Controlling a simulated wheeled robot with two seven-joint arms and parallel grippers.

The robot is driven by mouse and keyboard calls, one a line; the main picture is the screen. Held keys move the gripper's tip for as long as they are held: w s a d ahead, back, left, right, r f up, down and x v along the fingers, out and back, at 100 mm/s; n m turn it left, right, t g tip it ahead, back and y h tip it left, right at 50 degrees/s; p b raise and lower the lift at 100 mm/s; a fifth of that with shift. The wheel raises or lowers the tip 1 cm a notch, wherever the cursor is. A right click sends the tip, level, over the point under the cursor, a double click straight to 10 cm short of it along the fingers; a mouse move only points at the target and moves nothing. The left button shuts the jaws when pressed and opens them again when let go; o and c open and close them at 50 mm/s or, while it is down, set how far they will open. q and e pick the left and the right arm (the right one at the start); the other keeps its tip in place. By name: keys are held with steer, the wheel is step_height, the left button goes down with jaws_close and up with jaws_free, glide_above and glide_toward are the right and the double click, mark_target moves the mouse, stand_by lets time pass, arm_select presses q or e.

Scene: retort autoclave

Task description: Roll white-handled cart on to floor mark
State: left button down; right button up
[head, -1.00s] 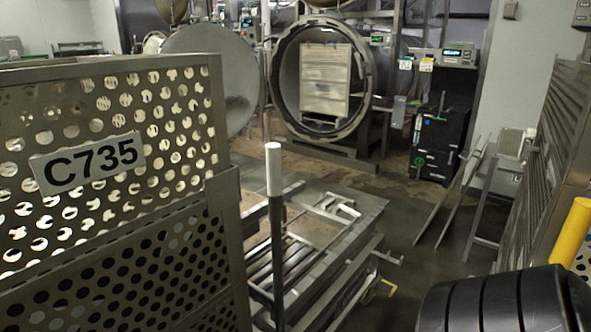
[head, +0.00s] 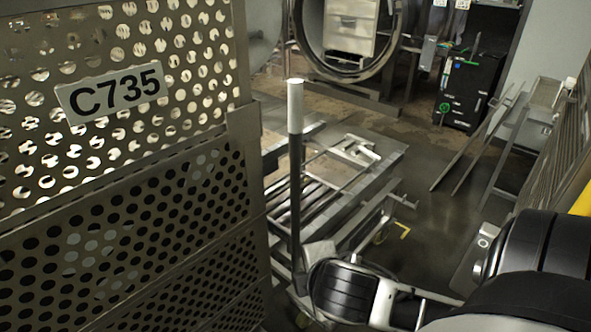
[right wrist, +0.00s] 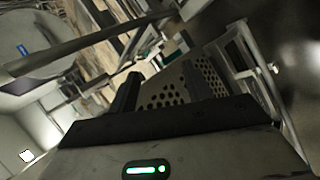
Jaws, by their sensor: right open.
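The cart (head: 377,170) is a low metal frame in the middle of the head view. Its upright dark post has a white handle (head: 295,106) at the top. A small yellow angled piece (head: 403,229) shows at the cart's right side; I cannot tell whether it is paint on the floor. My right arm reaches in from the lower right, its black and white wrist near the post's lower part. My right gripper (right wrist: 163,90) is open in the right wrist view, nothing visible between its fingers. A dark bar with a pale end (right wrist: 90,43), probably the post, crosses beyond it. My left gripper is out of view.
A round autoclave opening (head: 395,40) and black cabinet (head: 478,80) stand behind. Slatted metal racking (head: 560,150) stands at right. Dark floor (head: 440,210) is clear right of the cart.

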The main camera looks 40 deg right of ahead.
steer(key=w+d+r+n+t+h, duration=0.3)
steer(key=w+d+r+n+t, duration=0.25)
steer(key=r+n, duration=0.45)
steer(key=n+t+h, duration=0.1)
steer(key=n+t, duration=0.2)
steer(key=n, duration=0.5)
glide_toward(297, 111)
steer(key=v, duration=0.4)
steer(key=b+x, duration=0.1)
steer(key=x, duration=1.3)
steer(key=shift+d+b, duration=0.1)
steer(key=shift+b, duration=0.25)
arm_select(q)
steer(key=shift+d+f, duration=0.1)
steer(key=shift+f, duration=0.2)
arm_select(e)
steer(key=shift+x, duration=0.8)
steer(key=shift+f, duration=0.1)
